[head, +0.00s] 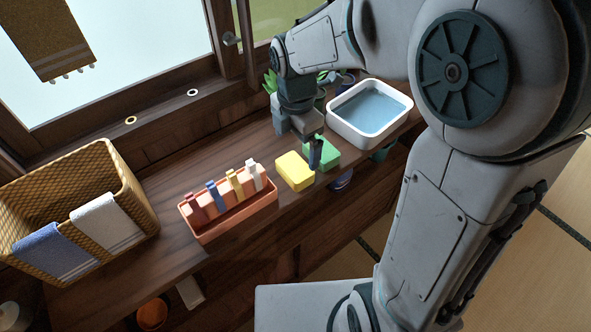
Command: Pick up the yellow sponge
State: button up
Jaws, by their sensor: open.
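The yellow sponge (294,172) lies on the dark wooden counter, just right of an orange rack. A green sponge (328,154) lies close to its right, partly hidden by my gripper. My gripper (314,158) points down above the counter at the right end of the yellow sponge, in front of the green one. Its jaws are open and I see nothing held in them. I cannot tell its exact height over the sponges.
The orange rack (238,217) holds several coloured upright pegs or clips. A white basin of water (345,139) stands behind right. A wicker basket (38,196) with blue and white cloths stands at left. The counter (175,170) behind the rack is bare.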

aim_at(295, 166)
notch_tip(295, 166, down, 9)
jog(key=shift+a+r+b, duration=0.1)
jog(key=shift+a+b, duration=0.05)
jog(key=shift+b, duration=0.25)
jog(key=c, duration=0.9)
